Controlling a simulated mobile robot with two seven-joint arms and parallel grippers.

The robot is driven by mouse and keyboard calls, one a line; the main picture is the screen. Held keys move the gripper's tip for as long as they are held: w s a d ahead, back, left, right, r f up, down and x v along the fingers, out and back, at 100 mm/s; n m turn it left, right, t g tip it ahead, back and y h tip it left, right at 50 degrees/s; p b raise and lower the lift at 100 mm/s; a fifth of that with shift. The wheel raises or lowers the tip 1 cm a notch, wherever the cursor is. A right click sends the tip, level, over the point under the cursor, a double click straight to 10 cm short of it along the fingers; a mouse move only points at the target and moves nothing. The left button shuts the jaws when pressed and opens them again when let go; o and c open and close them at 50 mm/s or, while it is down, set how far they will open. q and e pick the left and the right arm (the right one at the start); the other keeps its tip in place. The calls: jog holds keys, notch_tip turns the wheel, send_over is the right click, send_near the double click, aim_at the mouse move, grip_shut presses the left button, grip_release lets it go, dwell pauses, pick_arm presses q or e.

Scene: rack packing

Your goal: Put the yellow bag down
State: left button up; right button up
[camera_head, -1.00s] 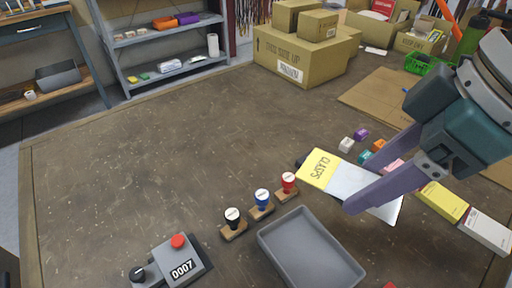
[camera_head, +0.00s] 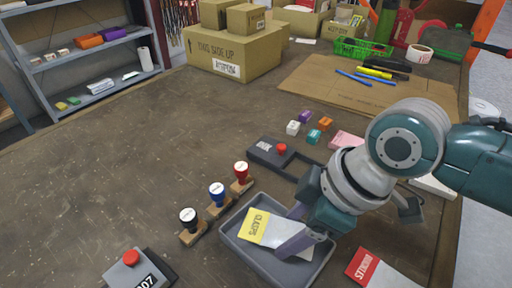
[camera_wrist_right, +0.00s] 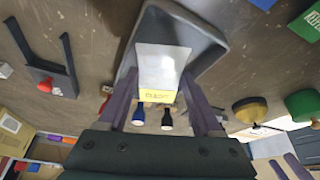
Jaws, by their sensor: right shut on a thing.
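The yellow bag (camera_head: 258,226) is a flat pack with a yellow header marked CLASPS and a pale body. My right gripper (camera_head: 291,240) is shut on its pale body, and the bag lies within the outline of the grey tray (camera_head: 262,263) in the head view. I cannot tell whether it touches the tray floor. In the right wrist view the bag (camera_wrist_right: 163,68) sits between the two purple fingers (camera_wrist_right: 160,85), with the tray (camera_wrist_right: 208,38) behind it.
Black, blue (camera_head: 217,194) and red stamps stand left of the tray. A red-headed bag (camera_head: 366,267) lies to the right. Small coloured blocks (camera_head: 305,117) and a cardboard sheet (camera_head: 330,90) are farther back.

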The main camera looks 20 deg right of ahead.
jog(key=shift+f+b, duration=0.3)
jog(key=shift+f, duration=1.05)
jog(key=shift+f, duration=0.1)
jog(key=o, duration=1.1)
jog(key=shift+r, duration=0.25)
jog(key=p+v, duration=0.4)
jog(key=v, duration=0.7)
jog(key=s+a+r+m+t, duration=0.1)
jog(key=s+a+m, duration=0.25)
jog(key=s, duration=0.35)
jog(key=s+d+m+h, duration=0.1)
jog(key=s+d+m, duration=0.1)
jog(key=s+d+r+m+h, duration=0.1)
jog(key=d+m, duration=0.1)
jog(key=s+d+r+m+h, duration=0.1)
jog(key=s+d+m, duration=0.1)
jog(key=shift+s+d, duration=0.2)
jog(key=shift+s, duration=0.15)
